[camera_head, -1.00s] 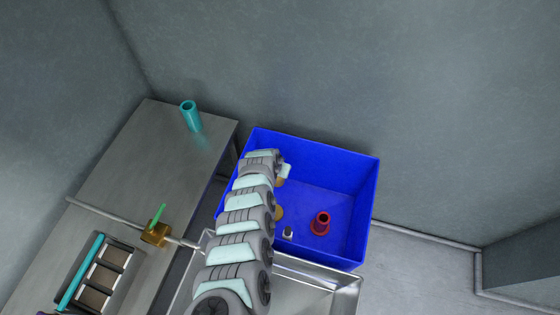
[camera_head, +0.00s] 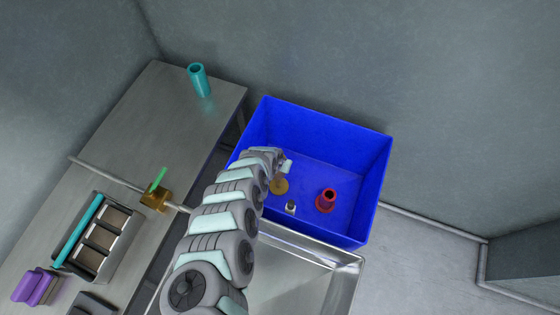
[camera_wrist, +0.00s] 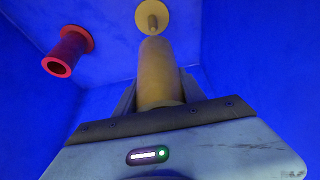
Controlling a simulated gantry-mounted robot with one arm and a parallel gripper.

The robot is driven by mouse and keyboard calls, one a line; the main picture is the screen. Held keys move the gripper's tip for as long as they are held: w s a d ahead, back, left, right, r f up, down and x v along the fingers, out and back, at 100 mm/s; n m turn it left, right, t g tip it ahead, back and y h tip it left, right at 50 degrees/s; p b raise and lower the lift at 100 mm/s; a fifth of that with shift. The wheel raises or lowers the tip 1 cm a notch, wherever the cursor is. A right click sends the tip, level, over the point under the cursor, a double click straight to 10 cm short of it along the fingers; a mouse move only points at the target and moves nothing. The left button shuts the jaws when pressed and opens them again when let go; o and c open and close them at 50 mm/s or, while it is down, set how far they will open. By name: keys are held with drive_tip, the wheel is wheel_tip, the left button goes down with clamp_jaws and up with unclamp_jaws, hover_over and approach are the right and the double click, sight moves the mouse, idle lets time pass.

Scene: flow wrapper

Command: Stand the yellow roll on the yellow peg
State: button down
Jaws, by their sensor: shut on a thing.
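The yellow roll (camera_wrist: 158,75) is held in my gripper (camera_wrist: 158,85), whose fingers show on either side of it in the wrist view. Its far end points towards the yellow peg (camera_wrist: 153,22). The peg stands on a round yellow base (camera_wrist: 141,17) on the blue bin's floor. In the wrist view, the roll's far end lies just below the peg's tip; I cannot tell the gap in depth. In the head view, the yellow base (camera_head: 279,187) shows beside my gripper (camera_head: 284,167), and my arm hides most of the roll.
A red roll (camera_head: 327,199) stands in the blue bin (camera_head: 376,190), right of the yellow base. A small grey-white object (camera_head: 290,207) is nearer. A metal tray (camera_head: 345,285) adjoins the bin. A teal roll (camera_head: 198,82) stands on the table (camera_head: 150,120).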

drive_tip(key=shift+f+b, duration=3.4)
drive_tip(key=shift+f, duration=0.15)
drive_tip(key=shift+f+b, duration=3.25)
drive_tip(key=shift+f, duration=0.55)
drive_tip(key=shift+r, duration=0.15)
drive_tip(key=shift+r+p, duration=0.9)
drive_tip(key=shift+p, duration=0.15)
drive_tip(key=shift+f, duration=0.15)
drive_tip(key=shift+f+b, duration=0.6)
drive_tip(key=shift+b, duration=0.05)
drive_tip(key=shift+f+b, duration=0.3)
drive_tip(key=shift+f, duration=0.1)
drive_tip(key=c, duration=0.6)
unclamp_jaws()
